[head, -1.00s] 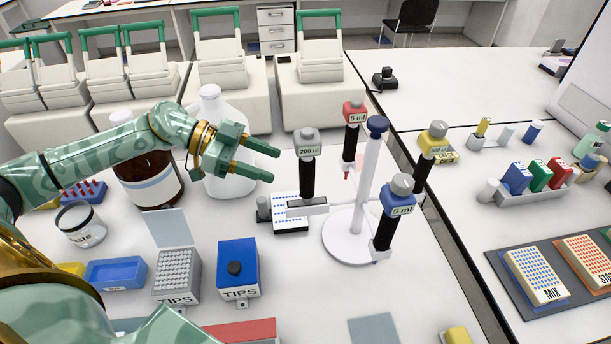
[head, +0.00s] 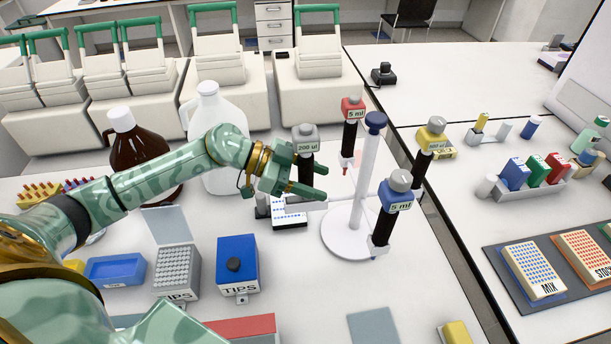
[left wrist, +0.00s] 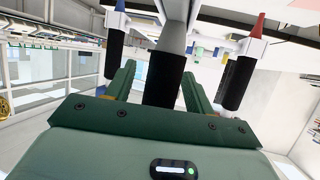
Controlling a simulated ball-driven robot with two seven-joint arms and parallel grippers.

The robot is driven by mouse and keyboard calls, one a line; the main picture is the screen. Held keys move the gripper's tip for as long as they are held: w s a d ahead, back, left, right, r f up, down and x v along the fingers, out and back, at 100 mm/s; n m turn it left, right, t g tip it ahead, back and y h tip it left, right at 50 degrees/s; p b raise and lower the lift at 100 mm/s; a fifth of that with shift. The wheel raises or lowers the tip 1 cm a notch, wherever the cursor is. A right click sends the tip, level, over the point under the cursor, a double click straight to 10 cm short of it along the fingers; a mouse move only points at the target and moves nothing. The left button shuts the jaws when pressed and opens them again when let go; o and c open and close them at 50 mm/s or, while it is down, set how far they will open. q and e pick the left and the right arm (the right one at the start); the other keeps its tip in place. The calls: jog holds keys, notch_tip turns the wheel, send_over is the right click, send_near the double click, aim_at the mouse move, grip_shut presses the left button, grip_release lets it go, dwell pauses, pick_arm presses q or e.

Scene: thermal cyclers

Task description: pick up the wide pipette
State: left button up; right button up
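A white round stand (head: 349,238) holds several upright pipettes. The grey-topped pipette labelled 200 ul (head: 306,138) is on its left side; the red-topped 5 ml pipette (head: 352,110) is behind. The blue-and-grey-topped 5 ml pipette (head: 396,196) is in front, and the yellow-topped one (head: 433,138) is at the right. No label says which is wide. My left gripper (head: 318,170) is open at the grey-topped pipette, partly covering its black grip. In the left wrist view, a black grip (left wrist: 162,82) stands between my open fingers; contact cannot be told. My right gripper is not in view.
A white jug (head: 209,110) and a brown bottle (head: 137,150) stand behind my left arm. Tips boxes, one grey (head: 177,270) and one blue (head: 237,262), stand at the front. A marked white block (head: 289,214) lies beside the stand.

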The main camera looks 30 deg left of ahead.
aim_at(316, 132)
pick_arm(q)
jog(key=c, duration=0.6)
notch_tip(316, 132, up, 10)
jog(key=shift+r+p, duration=0.1)
jog(key=shift+p, duration=0.75)
notch_tip(316, 132, up, 4)
jog(key=p, duration=0.5)
jog(key=shift+f, duration=0.4)
